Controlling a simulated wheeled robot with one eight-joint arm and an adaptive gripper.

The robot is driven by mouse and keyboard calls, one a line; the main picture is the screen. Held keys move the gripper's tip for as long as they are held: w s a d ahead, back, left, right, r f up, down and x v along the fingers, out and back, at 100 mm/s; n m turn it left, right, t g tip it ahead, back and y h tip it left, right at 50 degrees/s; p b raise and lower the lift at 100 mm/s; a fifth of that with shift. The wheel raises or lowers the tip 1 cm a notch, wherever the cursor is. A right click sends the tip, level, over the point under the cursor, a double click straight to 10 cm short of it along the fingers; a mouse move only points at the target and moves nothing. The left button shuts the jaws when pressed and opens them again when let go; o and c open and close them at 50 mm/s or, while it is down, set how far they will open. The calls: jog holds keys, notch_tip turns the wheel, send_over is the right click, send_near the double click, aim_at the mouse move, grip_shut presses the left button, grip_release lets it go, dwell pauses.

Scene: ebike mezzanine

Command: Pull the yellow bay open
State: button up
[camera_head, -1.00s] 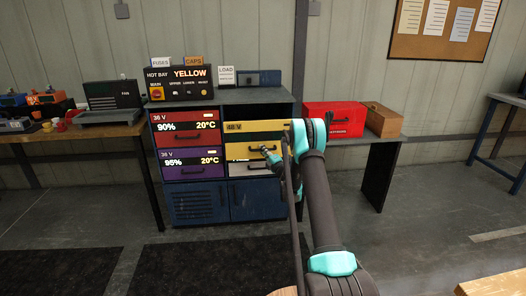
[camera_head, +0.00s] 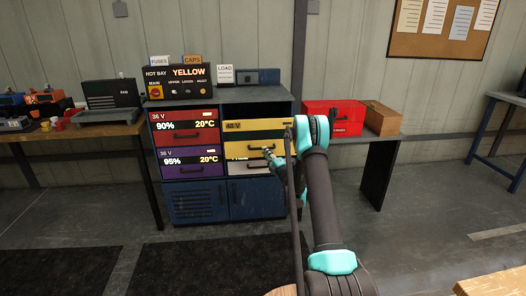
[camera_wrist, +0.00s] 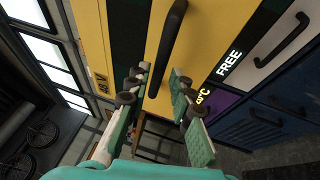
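The yellow bay (camera_head: 234,126) is the upper right drawer of the cabinet. In the head view my gripper (camera_head: 271,156) is in front of the bay's lower right part, and my arm hides the bay's right edge.
A red bay (camera_head: 184,142) and a purple bay (camera_head: 183,171) are at left. A pale bay (camera_head: 240,169) sits below the yellow one, above blue doors (camera_head: 256,200). A control box (camera_head: 180,83) reading YELLOW stands on top. A red toolbox (camera_head: 330,117) is at right. Floor in front is clear.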

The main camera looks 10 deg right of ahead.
jog(key=v, duration=0.8)
jog(key=shift+w, duration=0.1)
jog(key=s+d+r+m+h, duration=0.1)
jog(key=d+r+m+h, duration=0.25)
jog(key=r+m, duration=0.2)
jog(key=s+d+r+m+h, duration=0.2)
jog(key=d+r+m+h, duration=0.15)
jog(key=r, duration=0.35)
jog(key=s+d+r+m+g+h, duration=0.25)
jog(key=s+m+h, duration=0.35)
jog(key=s, duration=0.4)
jog(key=s+a+f+m+g+y, duration=0.1)
jog(key=s+a+f+m+g, duration=0.1)
jog(key=s, duration=1.1)
jog(key=s+a+f+m+g+y, duration=0.2)
jog(key=s+a+f+m+g, duration=0.1)
jog(key=s, duration=1)
jog(key=s+a+f+m+g+y, duration=0.2)
jog(key=s+a+f+g, duration=0.3)
jog(key=s, duration=0.8)
jog(key=shift+s+f+m+g, duration=0.35)
jog(key=shift+f+m+g, duration=0.35)
jog(key=shift+g, duration=0.15)
